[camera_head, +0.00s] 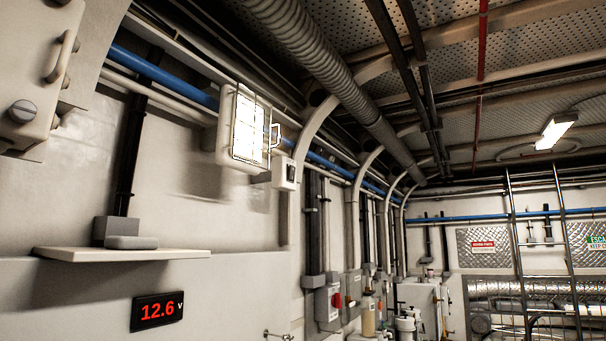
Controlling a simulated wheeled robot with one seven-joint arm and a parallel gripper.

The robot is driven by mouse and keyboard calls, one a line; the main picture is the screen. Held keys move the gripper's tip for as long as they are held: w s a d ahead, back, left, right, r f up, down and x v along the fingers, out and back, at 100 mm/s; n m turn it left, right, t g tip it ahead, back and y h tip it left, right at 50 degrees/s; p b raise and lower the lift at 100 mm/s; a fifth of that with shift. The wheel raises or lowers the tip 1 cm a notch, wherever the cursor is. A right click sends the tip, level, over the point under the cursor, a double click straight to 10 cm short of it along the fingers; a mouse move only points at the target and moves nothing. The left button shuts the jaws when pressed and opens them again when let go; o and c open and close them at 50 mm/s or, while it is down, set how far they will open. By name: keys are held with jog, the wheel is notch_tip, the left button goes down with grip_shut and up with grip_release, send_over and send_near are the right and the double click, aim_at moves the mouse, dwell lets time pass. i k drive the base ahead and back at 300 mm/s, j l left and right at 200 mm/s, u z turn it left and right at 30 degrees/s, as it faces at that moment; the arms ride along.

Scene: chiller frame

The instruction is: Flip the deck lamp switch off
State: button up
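A lit deck lamp (248,128) with a wire guard hangs on the left wall, its panel glowing white. Just below and right of it is a small white switch box (284,173) with a dark rocker (290,173) on its face. The rocker is too small to tell which way it is tipped. My gripper is not in view.
A pale shelf (122,254) juts from the left wall above a red 12.6 V display (157,311). A blue pipe (170,80) runs along the wall behind the lamp. A ladder (541,240) stands at the far right. A grey box with a red knob (328,303) is below the switch.

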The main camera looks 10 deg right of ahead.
aim_at(292, 172)
jog(key=i+l, duration=0.95)
jog(key=i+l+z, duration=0.1)
jog(key=i+l, duration=0.8)
jog(key=i, duration=0.15)
